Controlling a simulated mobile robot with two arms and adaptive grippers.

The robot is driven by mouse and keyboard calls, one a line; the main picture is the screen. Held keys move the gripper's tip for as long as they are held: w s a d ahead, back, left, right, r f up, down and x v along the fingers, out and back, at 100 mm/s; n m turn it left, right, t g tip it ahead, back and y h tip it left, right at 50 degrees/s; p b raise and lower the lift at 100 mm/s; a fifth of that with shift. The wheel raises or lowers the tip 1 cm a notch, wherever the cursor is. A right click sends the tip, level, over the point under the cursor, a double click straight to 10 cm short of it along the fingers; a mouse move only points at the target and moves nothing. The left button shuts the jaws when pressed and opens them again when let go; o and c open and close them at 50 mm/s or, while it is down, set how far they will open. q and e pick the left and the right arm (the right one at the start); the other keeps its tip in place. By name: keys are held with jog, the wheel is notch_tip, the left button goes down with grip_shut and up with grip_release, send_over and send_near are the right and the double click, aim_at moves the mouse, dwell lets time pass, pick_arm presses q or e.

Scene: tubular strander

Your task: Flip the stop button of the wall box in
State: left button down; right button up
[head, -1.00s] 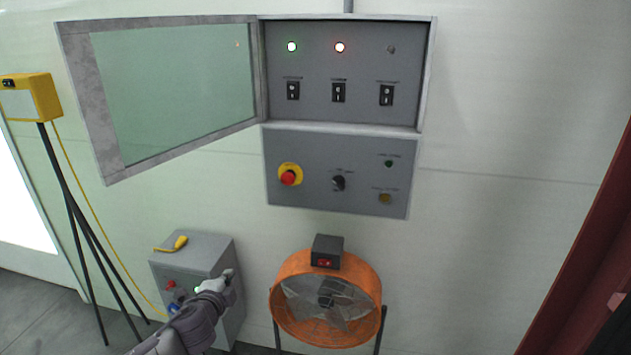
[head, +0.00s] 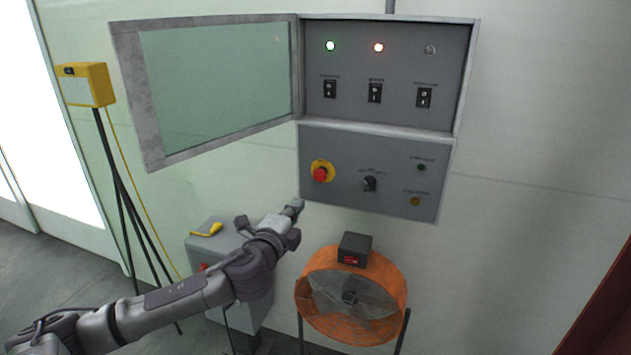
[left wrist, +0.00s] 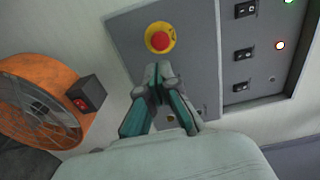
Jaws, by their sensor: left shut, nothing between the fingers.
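The wall box (head: 386,208) is a grey panel on the wall, below a cabinet with an open glass door. Its stop button (head: 320,175) is a red mushroom head on a yellow ring, at the panel's left. My left gripper (head: 296,206) is shut and empty, just below and left of the stop button in the head view. In the left wrist view the closed fingertips (left wrist: 158,70) lie just below the red button (left wrist: 160,41), apart from it in the picture. Whether they touch the panel cannot be told. My right gripper is out of view.
The open glass door (head: 215,90) juts out at upper left. The upper cabinet (head: 385,60) has several lamps and switches. A black knob (head: 369,184) sits right of the stop button. An orange fan (head: 352,300) and a small grey cabinet (head: 240,300) stand below.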

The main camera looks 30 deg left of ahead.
aim_at(318, 177)
pick_arm(q)
jog(key=p+x, duration=0.3)
jog(key=x, duration=0.8)
jog(key=shift+w+r, duration=0.2)
jog(key=shift+w+a+f, duration=0.15)
jog(key=shift+w, duration=0.5)
